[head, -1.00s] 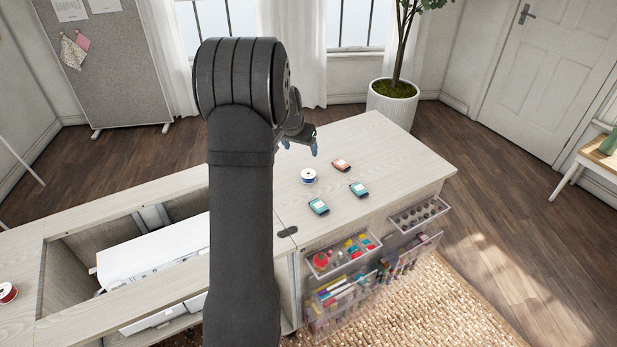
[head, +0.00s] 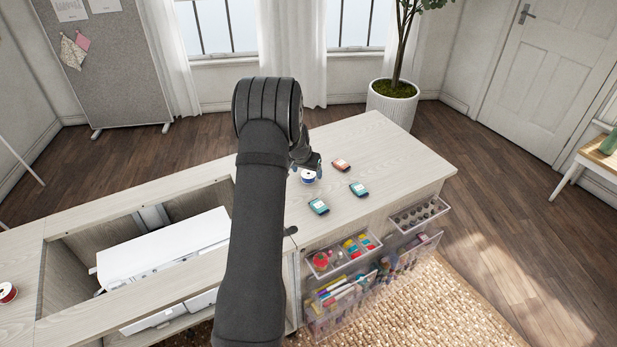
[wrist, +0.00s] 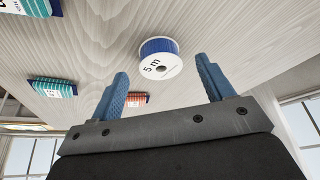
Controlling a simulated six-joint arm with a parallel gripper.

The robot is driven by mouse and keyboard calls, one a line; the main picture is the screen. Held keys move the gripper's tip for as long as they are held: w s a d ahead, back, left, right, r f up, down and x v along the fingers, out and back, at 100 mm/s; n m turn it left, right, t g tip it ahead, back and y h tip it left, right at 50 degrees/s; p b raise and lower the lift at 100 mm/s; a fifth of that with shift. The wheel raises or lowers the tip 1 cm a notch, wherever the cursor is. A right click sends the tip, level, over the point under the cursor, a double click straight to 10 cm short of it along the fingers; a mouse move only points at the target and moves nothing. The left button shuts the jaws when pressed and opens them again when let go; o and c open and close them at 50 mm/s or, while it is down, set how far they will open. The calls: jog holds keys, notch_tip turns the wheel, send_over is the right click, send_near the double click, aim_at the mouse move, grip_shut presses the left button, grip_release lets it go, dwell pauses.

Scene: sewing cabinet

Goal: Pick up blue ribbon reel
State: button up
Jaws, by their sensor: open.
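The blue ribbon reel (head: 308,176) stands on the cabinet top, with a white label face and blue ribbon around it. In the wrist view the reel (wrist: 160,60) shows "5 m" on its face and lies ahead of my gripper (wrist: 164,82), roughly midway between the two blue fingers. The fingers are apart and nothing is between them. In the head view my gripper (head: 307,168) is right at the reel and partly covers it. I cannot tell whether a finger touches it.
Two teal packets (head: 319,206) (head: 358,189) and an orange packet (head: 341,165) lie near the reel. Open clear drawers (head: 345,252) hang at the cabinet's front. A red reel (head: 7,292) sits at far left. The right part of the top is clear.

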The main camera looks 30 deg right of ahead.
aim_at(308, 176)
jog(key=shift+x, duration=1.35)
jog(key=c, duration=1)
jog(key=shift+c, duration=0.2)
